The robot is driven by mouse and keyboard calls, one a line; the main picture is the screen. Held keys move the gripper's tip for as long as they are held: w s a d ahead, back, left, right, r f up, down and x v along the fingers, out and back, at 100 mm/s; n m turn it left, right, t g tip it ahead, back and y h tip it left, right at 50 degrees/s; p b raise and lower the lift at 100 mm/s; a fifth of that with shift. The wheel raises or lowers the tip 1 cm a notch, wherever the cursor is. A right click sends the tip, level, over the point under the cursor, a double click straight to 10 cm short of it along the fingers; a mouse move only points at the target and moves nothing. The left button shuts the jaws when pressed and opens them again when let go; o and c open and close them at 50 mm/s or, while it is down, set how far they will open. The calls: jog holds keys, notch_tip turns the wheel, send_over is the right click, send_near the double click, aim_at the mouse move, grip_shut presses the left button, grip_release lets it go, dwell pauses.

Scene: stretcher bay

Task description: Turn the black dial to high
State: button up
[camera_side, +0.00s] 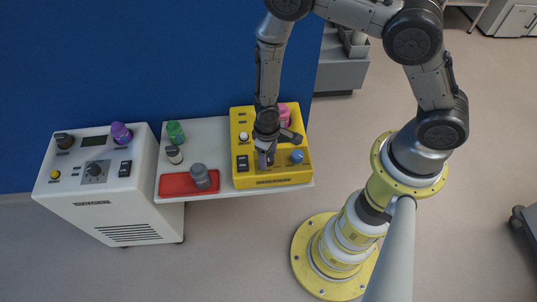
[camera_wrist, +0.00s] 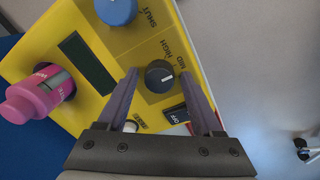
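The black dial (camera_wrist: 159,76) is on the yellow unit (camera_wrist: 120,30), with a white pointer line lying roughly level in the wrist view. The labels HIGH and MID are printed beside it; MID is nearest the right finger, which may hide another label. My gripper (camera_wrist: 160,73) is open, its two purple-grey fingers on either side of the dial with gaps visible. I cannot tell how far above the panel the fingertips are. In the side view my gripper (camera_side: 264,160) points down over the yellow unit (camera_side: 242,120) and hides the dial.
A blue knob (camera_wrist: 116,10), a pink bottle (camera_wrist: 38,94) and a rocker switch (camera_wrist: 176,114) are close around the dial.

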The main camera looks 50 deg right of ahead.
aim_at(269, 159)
grip_shut()
jog(key=shift+n, duration=0.4)
jog(key=n, duration=0.3)
jog(key=shift+n, duration=0.3)
jog(key=shift+d+n, duration=0.1)
jog(key=shift+n, duration=2.2)
jog(key=shift+o, duration=1.1)
grip_release()
jog(key=shift+r, duration=0.1)
notch_tip(269, 159, up, 14)
jog(key=shift+s+a, duration=0.2)
jog(key=shift+s, duration=0.1)
